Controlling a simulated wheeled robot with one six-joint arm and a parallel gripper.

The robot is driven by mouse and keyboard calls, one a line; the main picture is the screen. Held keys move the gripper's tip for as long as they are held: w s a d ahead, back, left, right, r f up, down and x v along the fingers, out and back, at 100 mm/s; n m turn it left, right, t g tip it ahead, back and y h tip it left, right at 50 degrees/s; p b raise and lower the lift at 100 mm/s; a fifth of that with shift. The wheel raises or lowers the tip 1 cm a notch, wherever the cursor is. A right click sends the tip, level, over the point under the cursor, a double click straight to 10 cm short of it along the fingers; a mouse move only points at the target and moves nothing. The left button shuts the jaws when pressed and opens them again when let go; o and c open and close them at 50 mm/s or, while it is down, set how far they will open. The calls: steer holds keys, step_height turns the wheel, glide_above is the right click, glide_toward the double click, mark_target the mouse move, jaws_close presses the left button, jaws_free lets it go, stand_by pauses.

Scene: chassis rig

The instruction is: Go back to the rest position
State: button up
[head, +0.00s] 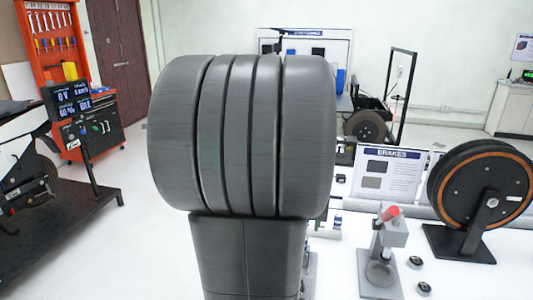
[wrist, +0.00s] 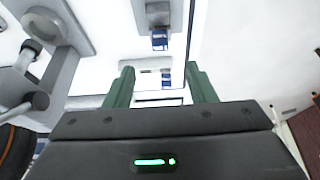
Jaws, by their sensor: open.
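My gripper (wrist: 160,72) shows in the wrist view with its two green fingers apart and nothing between them. Beyond the fingertips is the white table (wrist: 97,82), with small blue and grey parts (wrist: 160,40) on it. In the head view the gripper does not show. A large dark grooved shape there fills the middle and hides much of the table; I cannot tell whether it is part of my arm.
At the right stand a grey press (head: 382,262) with a red handle, a BRAKES sign (head: 388,174) and a black disc on a stand (head: 480,190). A red tool rack (head: 55,50) and a dark platform (head: 75,215) are at left. White floor lies between.

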steer(key=b+x, duration=0.1)
steer(key=x, duration=1.3)
steer(key=shift+w+r, duration=0.1)
steer(key=shift+r, duration=0.35)
steer(key=shift+f, duration=0.2)
